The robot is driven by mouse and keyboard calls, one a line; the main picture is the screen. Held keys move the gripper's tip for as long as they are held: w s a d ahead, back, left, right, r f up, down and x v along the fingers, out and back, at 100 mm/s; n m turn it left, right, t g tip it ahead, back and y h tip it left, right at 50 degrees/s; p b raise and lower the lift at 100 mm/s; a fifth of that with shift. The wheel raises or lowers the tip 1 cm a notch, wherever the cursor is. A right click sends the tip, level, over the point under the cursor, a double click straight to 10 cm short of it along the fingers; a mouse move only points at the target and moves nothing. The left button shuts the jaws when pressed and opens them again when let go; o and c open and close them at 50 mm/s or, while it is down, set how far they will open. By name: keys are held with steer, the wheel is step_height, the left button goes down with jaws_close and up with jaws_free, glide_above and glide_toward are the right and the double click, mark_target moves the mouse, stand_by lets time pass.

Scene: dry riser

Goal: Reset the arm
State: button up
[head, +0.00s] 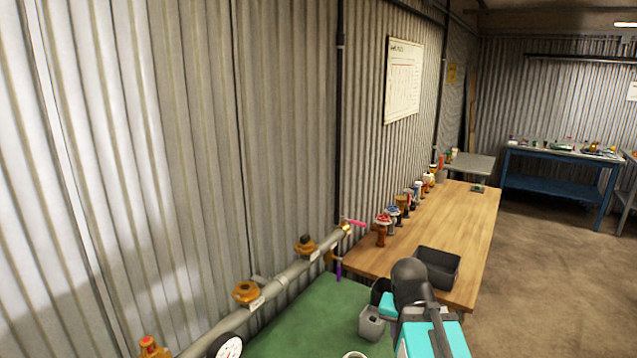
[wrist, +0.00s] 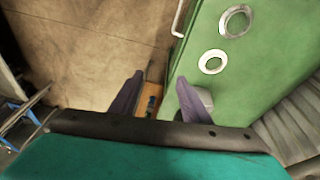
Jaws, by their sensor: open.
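My arm, teal and dark grey, rises at the bottom right of the head view, in front of the green bench and the wooden table. My gripper (wrist: 160,95) shows in the wrist view with its two dark purple fingers spread apart and nothing between them. The fingertips are not clear in the head view. In the wrist view the green bench top (wrist: 270,75) with two pale rings lies beyond the right finger, and brown floor (wrist: 85,45) lies beyond the left finger.
A grey pipe (head: 283,277) with orange-brown fittings and a gauge (head: 226,347) runs along the corrugated wall. A wooden table (head: 455,225) holds several valves and a dark bin (head: 437,266). A grey box (head: 372,323) stands on the green bench. Open floor (head: 545,270) lies to the right.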

steer(key=s+a+f+g+b, duration=0.1)
steer(key=s+f+g+b, duration=0.3)
steer(key=f, duration=1.3)
steer(key=s+a+f+n+g+b, duration=0.1)
steer(key=s+f+n, duration=0.1)
steer(key=s+f, duration=0.7)
steer(key=s+a+f+n+g+y+b, duration=0.1)
steer(key=s+a+f, duration=0.1)
steer(key=s+f, duration=0.7)
steer(key=s+a+f+n+g+y+b, duration=0.1)
steer(key=s+f, duration=0.8)
steer(key=f, duration=0.9)
steer(key=shift+s+a+f+n+g+b, duration=0.15)
steer(key=shift+s+a+n+g+b, duration=0.15)
steer(key=shift+n+g, duration=0.35)
steer(key=shift+w, duration=0.1)
